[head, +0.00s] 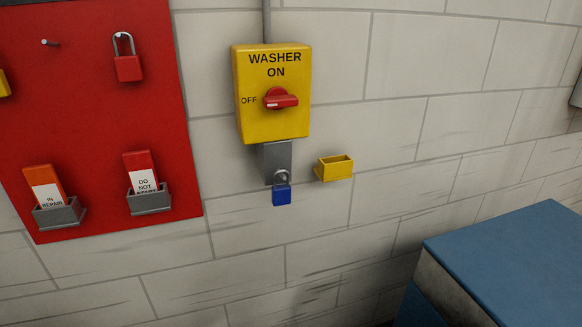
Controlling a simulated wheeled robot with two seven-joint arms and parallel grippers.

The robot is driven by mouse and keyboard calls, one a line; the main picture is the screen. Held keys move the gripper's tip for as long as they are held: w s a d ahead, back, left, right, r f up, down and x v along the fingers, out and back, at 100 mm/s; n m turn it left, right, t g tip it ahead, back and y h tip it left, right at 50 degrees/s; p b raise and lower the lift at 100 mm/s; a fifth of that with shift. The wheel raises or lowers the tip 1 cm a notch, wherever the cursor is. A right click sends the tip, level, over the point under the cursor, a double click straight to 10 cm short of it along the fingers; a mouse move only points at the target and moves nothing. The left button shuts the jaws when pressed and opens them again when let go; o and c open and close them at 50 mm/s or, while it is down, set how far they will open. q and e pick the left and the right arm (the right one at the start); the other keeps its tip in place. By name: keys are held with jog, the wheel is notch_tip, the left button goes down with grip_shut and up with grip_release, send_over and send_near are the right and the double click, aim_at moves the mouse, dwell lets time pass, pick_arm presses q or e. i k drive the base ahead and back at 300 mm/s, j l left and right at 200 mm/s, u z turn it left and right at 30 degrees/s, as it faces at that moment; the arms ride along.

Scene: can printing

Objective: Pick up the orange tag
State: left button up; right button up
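The orange tag (42,187) stands in a grey holder (61,216) at the lower left of a red board on the wall. Its top is orange, and a white label below reads "IN REPAIR". Its lower end is hidden inside the holder. Neither of my grippers shows in the head view.
A red tag (141,172) stands in a second grey holder (151,202) on the red board (95,100). A red padlock (128,67) hangs above it. Right are a yellow switch box (250,115), a blue padlock (281,195), a yellow holder (335,170) and a blue-topped block (520,260).

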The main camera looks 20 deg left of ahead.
aim_at(42, 181)
jog(key=u, duration=1.85)
